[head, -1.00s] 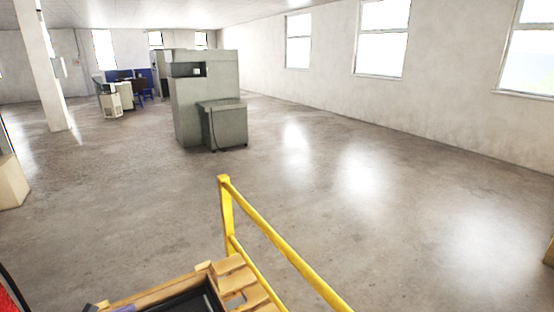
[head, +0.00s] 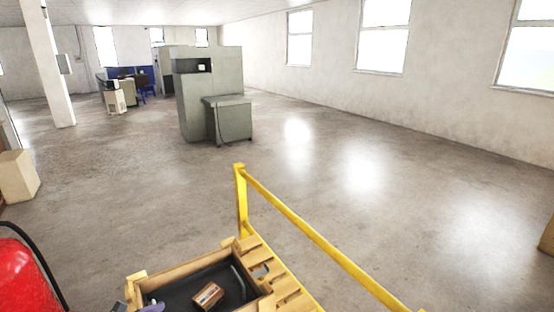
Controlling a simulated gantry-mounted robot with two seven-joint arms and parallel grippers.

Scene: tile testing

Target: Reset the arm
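Neither arm shows clearly in the head view. A small grey-purple shape at the bottom edge, by the left side of the wooden crate (head: 252,247), may be part of my own arm, but I cannot tell. No gripper fingers are in sight. The crate has a dark inside, and a small brown box (head: 208,296) and a thin grey curved item (head: 239,281) lie in it.
A yellow railing (head: 310,233) runs beside the crate. A red fire extinguisher (head: 22,280) stands at the lower left, with a cardboard-coloured box (head: 18,175) behind it. A grey machine (head: 212,100) stands further back.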

